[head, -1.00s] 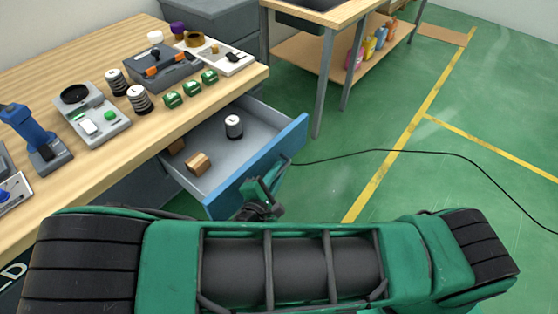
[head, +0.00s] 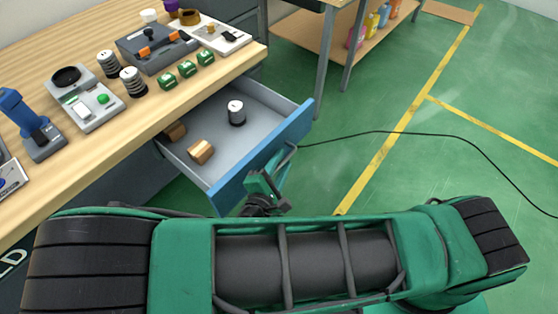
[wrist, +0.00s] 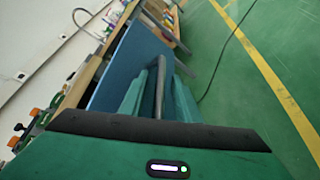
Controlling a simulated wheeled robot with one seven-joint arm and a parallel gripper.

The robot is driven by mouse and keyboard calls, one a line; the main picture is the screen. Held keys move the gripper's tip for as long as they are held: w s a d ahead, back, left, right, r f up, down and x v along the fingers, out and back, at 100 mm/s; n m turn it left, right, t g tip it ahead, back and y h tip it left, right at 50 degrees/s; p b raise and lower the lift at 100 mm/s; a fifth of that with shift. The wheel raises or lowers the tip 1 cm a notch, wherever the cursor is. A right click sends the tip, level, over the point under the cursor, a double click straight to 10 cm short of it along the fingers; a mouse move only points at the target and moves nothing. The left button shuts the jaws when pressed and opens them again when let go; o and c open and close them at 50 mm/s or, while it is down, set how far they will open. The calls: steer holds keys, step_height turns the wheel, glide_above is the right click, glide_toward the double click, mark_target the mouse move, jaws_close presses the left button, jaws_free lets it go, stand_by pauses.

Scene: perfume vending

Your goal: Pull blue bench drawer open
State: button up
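The blue-fronted bench drawer (head: 262,160) stands well out from the wooden-topped bench, its grey inside showing. It holds a black-and-white cylinder (head: 236,113) and two small brown blocks (head: 201,152). My gripper (head: 270,184) is at the outer face of the blue front, partly hidden by my own arm. In the wrist view, the green fingers of my gripper (wrist: 158,98) lie on either side of the grey drawer handle (wrist: 161,72) and appear closed on it. The blue drawer front (wrist: 127,70) is just beyond them.
The bench top (head: 205,90) carries a grey device with orange parts (head: 152,48), green blocks (head: 186,69), dark-and-white cylinders and a blue tool. Green floor to the right is free except for a black cable (head: 400,133).

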steer(key=v, duration=1)
steer(key=shift+s, duration=0.35)
steer(key=shift+a, duration=0.1)
steer(key=w+d+r+m+g+h, duration=0.1)
steer(key=w+d+r+m+g, duration=0.3)
steer(key=d, duration=0.4)
steer(key=w+d+r+m+g+h, duration=0.1)
steer(key=w+d+r+m+g, duration=0.1)
steer(key=d+m+g, duration=0.4)
steer(key=w+d+r+m+g+h, duration=0.1)
steer(key=w+d+r+m+g, duration=0.2)
steer(key=d, duration=0.6)
steer(key=s+d+r+m+y, duration=0.4)
steer(key=s+d+r+m, duration=0.2)
steer(key=d, duration=0.3)
steer(key=s+d+r+m+g+y, duration=0.1)
steer(key=s+d+r+m+y, duration=0.4)
steer(key=s+d+r+m, duration=0.2)
steer(key=s+d, duration=0.2)
steer(key=shift+s, duration=0.3)
